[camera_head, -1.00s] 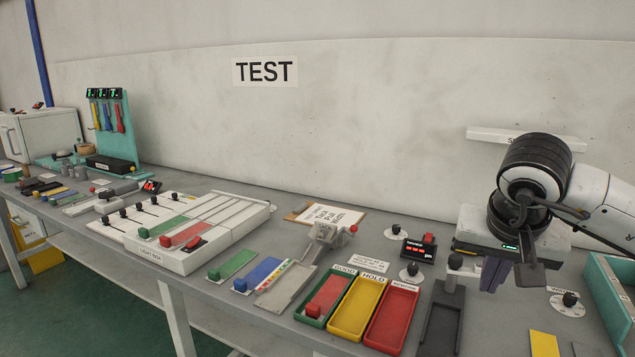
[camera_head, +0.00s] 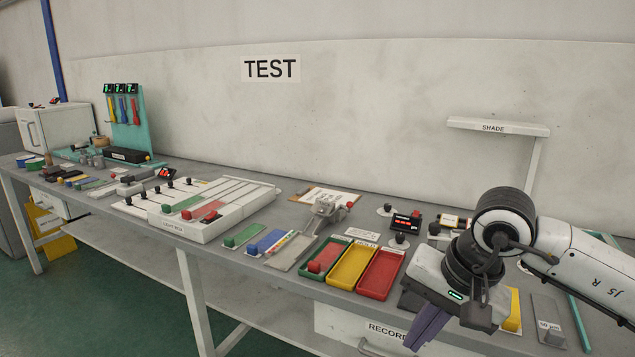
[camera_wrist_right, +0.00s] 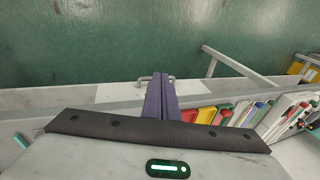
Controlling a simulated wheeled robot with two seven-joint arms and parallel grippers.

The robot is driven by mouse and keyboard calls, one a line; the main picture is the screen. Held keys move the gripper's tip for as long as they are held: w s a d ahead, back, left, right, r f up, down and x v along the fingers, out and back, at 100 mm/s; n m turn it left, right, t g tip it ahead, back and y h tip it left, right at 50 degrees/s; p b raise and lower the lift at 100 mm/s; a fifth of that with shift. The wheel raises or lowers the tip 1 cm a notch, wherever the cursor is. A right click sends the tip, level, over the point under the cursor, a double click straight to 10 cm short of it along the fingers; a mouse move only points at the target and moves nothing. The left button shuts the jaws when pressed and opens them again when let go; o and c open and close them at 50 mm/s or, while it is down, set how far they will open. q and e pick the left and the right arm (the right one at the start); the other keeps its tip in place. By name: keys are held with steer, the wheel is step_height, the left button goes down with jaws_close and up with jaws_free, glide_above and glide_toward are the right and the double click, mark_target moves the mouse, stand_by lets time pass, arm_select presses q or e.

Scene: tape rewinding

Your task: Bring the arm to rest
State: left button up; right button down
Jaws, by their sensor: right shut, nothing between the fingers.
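My right gripper (camera_head: 428,328) is at the lower right of the head view, in front of the bench's front edge. Its purple fingers point down and to the left, and they are shut with nothing between them. In the right wrist view the shut fingers (camera_wrist_right: 160,98) reach out over the bench edge, with the green floor beyond. My right arm (camera_head: 580,255) comes in from the right edge of the head view. My left gripper is not in view.
The grey bench (camera_head: 235,262) carries a green, a yellow (camera_head: 353,266) and a red tray (camera_head: 381,274) left of my right gripper. A light box (camera_head: 190,228) stands farther left. A drawer marked RECORD (camera_head: 350,325) is below the edge. A shade (camera_head: 497,127) is on the wall.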

steer(key=s+a+f+m+g+y, duration=0.1)
steer(key=s+a+f+g+y, duration=0.2)
steer(key=a, duration=0.4)
steer(key=s+a+m+g+y, duration=0.1)
steer(key=s+a+m+y, duration=0.15)
steer(key=s+a, duration=0.35)
steer(key=s+a+r+m+y, duration=0.3)
steer(key=a+r+m+y, duration=0.4)
steer(key=a+m+y, duration=0.25)
steer(key=w+d+f+m+t+h, duration=0.1)
steer(key=w+d+f+m+t, duration=0.25)
steer(key=m+t, duration=0.75)
steer(key=w+d+f+m+t+h, duration=0.2)
steer(key=w+d+m+t, duration=0.3)
steer(key=m, duration=1.2)
steer(key=d+f+m+t+h, duration=0.1)
steer(key=d+f+m+h, duration=0.6)
steer(key=f+m, duration=0.35)
steer(key=s+d+f+m+g+h, duration=0.2)
steer(key=s+f+m, duration=0.4)
steer(key=f, duration=0.5)
steer(key=s+d+f+m+g+h, duration=0.2)
steer(key=s+d+f+m+g, duration=0.3)
steer(key=s+f, duration=0.5)
steer(key=shift+s+d+f+m+h, duration=0.3)
steer(key=shift+s+f+m+h, duration=0.1)
steer(key=shift+s+m, duration=0.3)
